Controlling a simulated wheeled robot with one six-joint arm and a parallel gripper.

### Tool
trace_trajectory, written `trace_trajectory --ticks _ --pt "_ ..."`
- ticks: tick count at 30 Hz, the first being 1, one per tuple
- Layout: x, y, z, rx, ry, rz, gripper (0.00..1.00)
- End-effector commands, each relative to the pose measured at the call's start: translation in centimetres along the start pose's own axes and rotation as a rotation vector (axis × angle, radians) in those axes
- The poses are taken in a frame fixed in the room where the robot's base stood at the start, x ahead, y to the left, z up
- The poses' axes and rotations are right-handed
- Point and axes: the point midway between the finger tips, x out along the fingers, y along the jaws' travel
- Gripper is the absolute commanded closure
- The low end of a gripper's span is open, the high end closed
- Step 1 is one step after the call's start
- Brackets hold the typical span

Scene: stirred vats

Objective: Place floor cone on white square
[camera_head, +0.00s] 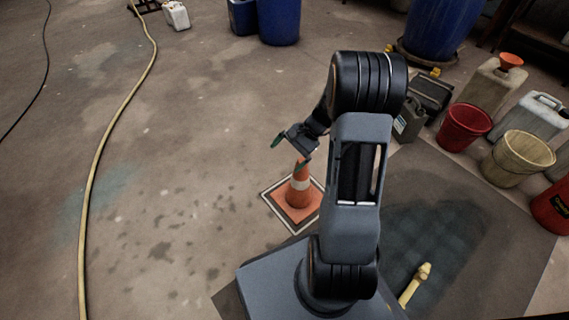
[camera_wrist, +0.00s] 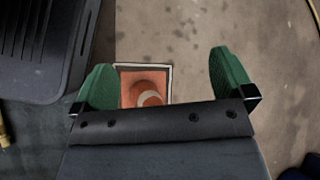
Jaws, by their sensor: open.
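The orange floor cone (camera_head: 299,194) with a white band stands upright on the floor. Its square base lies inside the white square (camera_head: 278,216), a white outline with a dark border. In the wrist view the cone (camera_wrist: 147,88) shows from above, and white edges of the square (camera_wrist: 171,82) show at its far and right sides. The near side is hidden by my gripper's body. My gripper (camera_head: 289,152) is open, with green fingertips above and around the cone's top. In the wrist view my gripper's fingers (camera_wrist: 165,77) are spread wide, with nothing held between them.
A yellow hose (camera_head: 104,139) runs along the floor at left. A red bucket (camera_head: 464,127), a cream bucket (camera_head: 518,158) and jerrycans (camera_head: 492,84) stand at right. Blue drums (camera_head: 279,20) stand at the back. The floor left of the cone is clear.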

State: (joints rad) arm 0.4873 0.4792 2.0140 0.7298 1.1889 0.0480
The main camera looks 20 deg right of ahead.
Motion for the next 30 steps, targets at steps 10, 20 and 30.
trace_trajectory --ticks 10,20,30 --pt "-2.5 0.8 13.1 -0.665 0.364 0.431 0.0" --pt "-3.9 2.4 17.1 -0.997 0.569 0.577 0.0" --pt "-4.1 2.6 17.4 -1.037 0.596 0.594 0.0"
